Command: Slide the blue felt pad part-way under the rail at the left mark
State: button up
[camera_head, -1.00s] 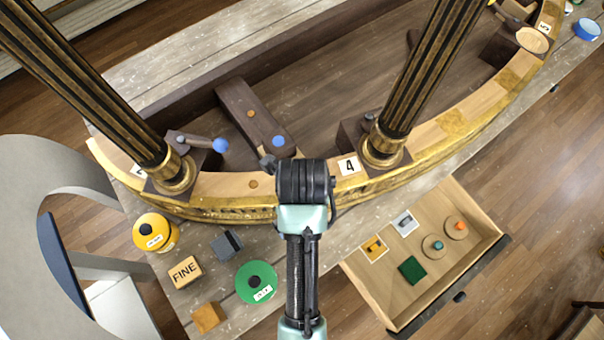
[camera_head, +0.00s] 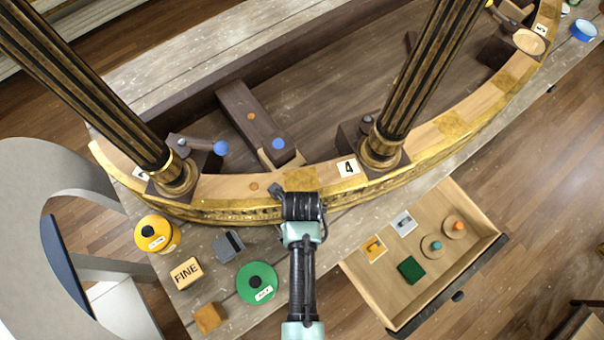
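No piece that I can clearly tell as a blue felt pad shows. The curved gilt rail (camera_head: 235,214) runs across the scene with a pale wooden top. A number 4 label (camera_head: 348,166) sits on it right of centre; another label (camera_head: 140,173) at its left end is partly hidden by a column foot. My gripper (camera_head: 303,207) is at the front edge of the rail, left of the 4 label. The wrist is seen from above and hides the fingers, so their opening and anything between them are hidden.
Two black-and-gilt columns (camera_head: 412,85) rise from the rail. A dark crosspiece (camera_head: 246,108) with a blue disc (camera_head: 278,143) lies behind. A yellow tin (camera_head: 156,234), green disc (camera_head: 257,282), FINE block (camera_head: 186,272) and grey block (camera_head: 228,245) stand in front left. An open drawer (camera_head: 440,285) juts out right.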

jog(key=c, duration=1.3)
jog(key=shift+o, duration=0.2)
jog(key=shift+w, duration=0.15)
